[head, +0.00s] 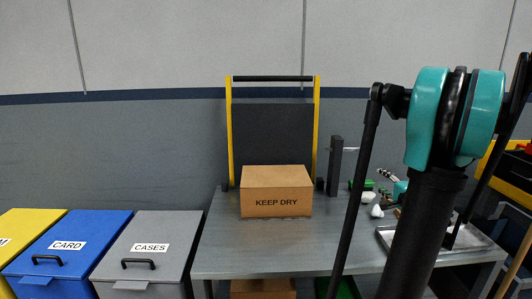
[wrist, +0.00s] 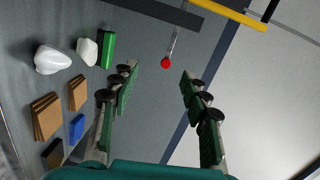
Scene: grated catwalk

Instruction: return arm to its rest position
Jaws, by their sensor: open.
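My gripper (wrist: 158,78) is open in the wrist view, with its two green-padded fingers apart and nothing between them. In the head view my gripper (head: 386,180) is small and partly hidden behind my arm, over the right part of the grey table (head: 235,260). My arm (head: 455,115), with its teal joint, rises large in the right of the head view. A red ball-shaped tip (wrist: 166,62) on a thin rod lies beyond the fingers in the wrist view.
A "KEEP DRY" box (head: 276,202) stands mid-table before a yellow-framed black panel (head: 272,135). A dark post (head: 335,165) stands beside it. White pieces (wrist: 55,59), a green block (wrist: 107,49) and a blue block (wrist: 77,128) lie left of the fingers. Lidded bins (head: 68,265) stand left.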

